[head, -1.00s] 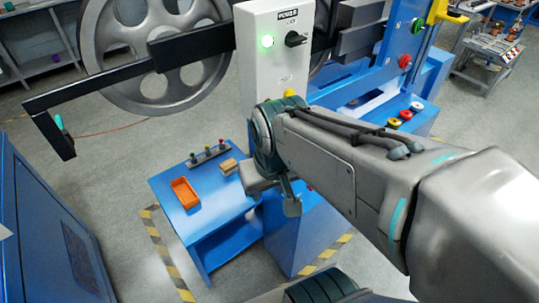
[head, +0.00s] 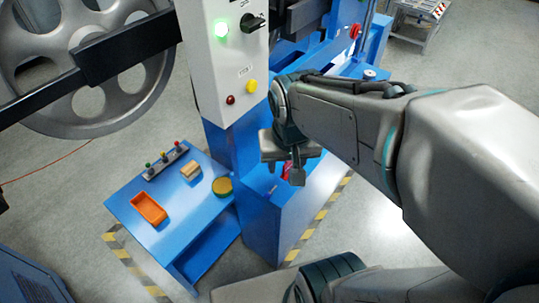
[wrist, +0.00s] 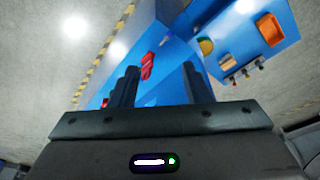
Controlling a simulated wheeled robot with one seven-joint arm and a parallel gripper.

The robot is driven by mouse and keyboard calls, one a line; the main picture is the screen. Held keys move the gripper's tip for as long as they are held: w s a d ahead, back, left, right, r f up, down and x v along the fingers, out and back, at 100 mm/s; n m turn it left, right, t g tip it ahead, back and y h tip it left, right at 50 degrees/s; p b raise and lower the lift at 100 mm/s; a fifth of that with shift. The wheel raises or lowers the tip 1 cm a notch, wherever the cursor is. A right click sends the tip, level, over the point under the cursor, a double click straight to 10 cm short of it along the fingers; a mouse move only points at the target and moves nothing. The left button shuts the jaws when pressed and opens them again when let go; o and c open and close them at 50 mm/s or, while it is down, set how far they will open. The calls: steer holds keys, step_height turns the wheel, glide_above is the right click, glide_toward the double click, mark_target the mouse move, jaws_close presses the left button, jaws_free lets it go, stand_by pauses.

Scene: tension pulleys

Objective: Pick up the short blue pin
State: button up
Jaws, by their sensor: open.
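My gripper (head: 283,168) hangs over the blue cabinet top, right of the low blue table. Its two fingers are apart with nothing held, as the wrist view (wrist: 159,72) also shows. I cannot clearly make out a short blue pin. A small pale object (wrist: 164,41) lies on the blue top beyond the fingers in the wrist view; I cannot tell whether it is the pin. A red object (wrist: 148,66) lies nearer, and in the head view it is partly hidden behind the gripper.
The low table (head: 180,235) holds an orange tray (head: 149,209), a wooden block (head: 190,170), a round yellow-green-topped item (head: 222,187) and a rack of colored-knobbed pegs (head: 165,160). A grey control box (head: 222,60) rises close behind my gripper.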

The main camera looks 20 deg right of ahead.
mark_target(271, 191)
steer(key=w+f+m+b, duration=0.2)
steer(key=w+f+m, duration=0.1)
steer(key=f, duration=0.3)
steer(key=w+f+m+g+b, duration=0.1)
steer(key=w+f+m+b, duration=0.1)
steer(key=w+f, duration=0.3)
steer(key=w+f+m+b, duration=0.2)
steer(key=w+f+m, duration=0.1)
steer(key=f, duration=0.5)
steer(key=shift+w+a+f+m+g+h, duration=0.3)
steer(key=shift+w+f+m+g+h, duration=0.1)
steer(key=shift+w, duration=0.1)
steer(key=f, duration=0.5)
steer(key=f+b, duration=0.1)
steer(key=f, duration=0.1)
steer(key=shift+d+f, duration=0.25)
steer(key=shift+d, duration=0.1)
steer(key=shift+c, duration=0.3)
jaws_close()
